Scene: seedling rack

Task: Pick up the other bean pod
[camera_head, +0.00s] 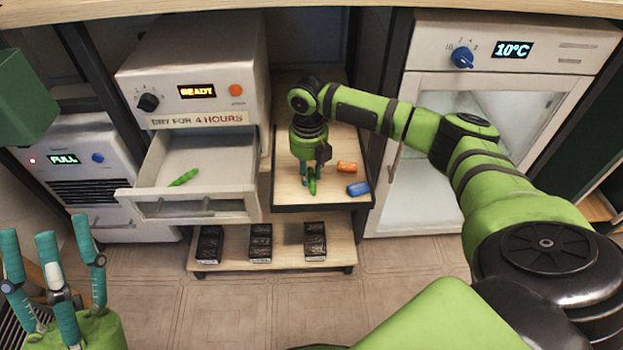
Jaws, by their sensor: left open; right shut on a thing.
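One green bean pod (185,177) lies in the open drawer (218,208) of the dryer, near the drawer's left side. The other green bean pod (312,184) is at the fingertips of my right gripper (309,178), over the front part of the wooden tray (287,191). My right gripper points down and is shut on this pod. I cannot tell whether the pod still touches the tray. My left gripper (60,275) is at the lower left, fingers up, open and empty, far from both pods.
An orange block (347,167) and a blue block (358,189) lie on the tray right of my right gripper. Several dark packets (260,242) stand on the lower shelf. The dryer (195,70) reads READY. A white cabinet (510,55) reading 10°C stands at right.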

